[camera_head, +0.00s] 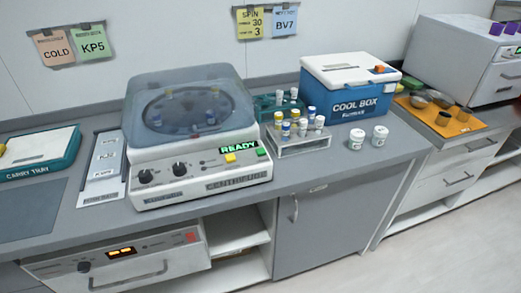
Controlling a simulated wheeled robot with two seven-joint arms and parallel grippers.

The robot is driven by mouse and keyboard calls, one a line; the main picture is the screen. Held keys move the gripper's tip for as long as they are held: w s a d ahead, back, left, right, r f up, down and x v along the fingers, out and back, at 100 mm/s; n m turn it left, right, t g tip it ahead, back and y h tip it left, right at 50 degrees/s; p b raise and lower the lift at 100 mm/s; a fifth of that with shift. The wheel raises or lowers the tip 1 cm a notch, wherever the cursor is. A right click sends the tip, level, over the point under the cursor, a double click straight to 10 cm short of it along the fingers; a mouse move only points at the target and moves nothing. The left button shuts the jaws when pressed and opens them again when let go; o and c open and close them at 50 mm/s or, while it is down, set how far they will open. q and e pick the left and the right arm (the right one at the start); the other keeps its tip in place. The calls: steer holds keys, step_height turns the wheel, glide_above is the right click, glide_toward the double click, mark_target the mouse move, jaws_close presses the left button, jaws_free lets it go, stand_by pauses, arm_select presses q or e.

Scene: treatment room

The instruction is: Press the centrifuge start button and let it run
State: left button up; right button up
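The centrifuge (198,185) stands on the bench left of the middle. Its smoky see-through lid (185,85) is down, and a dark rotor with a few coloured tube caps shows through it. The lit display (238,145) reads READY in green. On the sloped front panel are two dark knobs, a yellow button (230,158) and a green button (261,152) at the right. Any print on the buttons is too small to read, so I cannot tell from labels which one is start. Neither of my grippers is in view.
Right of the centrifuge are a tube rack (302,145), two white jars, and a blue COOL BOX (345,100). At left are a grey slotted panel (104,165) and a CARRY TRAY (38,150). Wall notes (265,22) include "SPIN" with 30 and 3. The bench front before the centrifuge is clear.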

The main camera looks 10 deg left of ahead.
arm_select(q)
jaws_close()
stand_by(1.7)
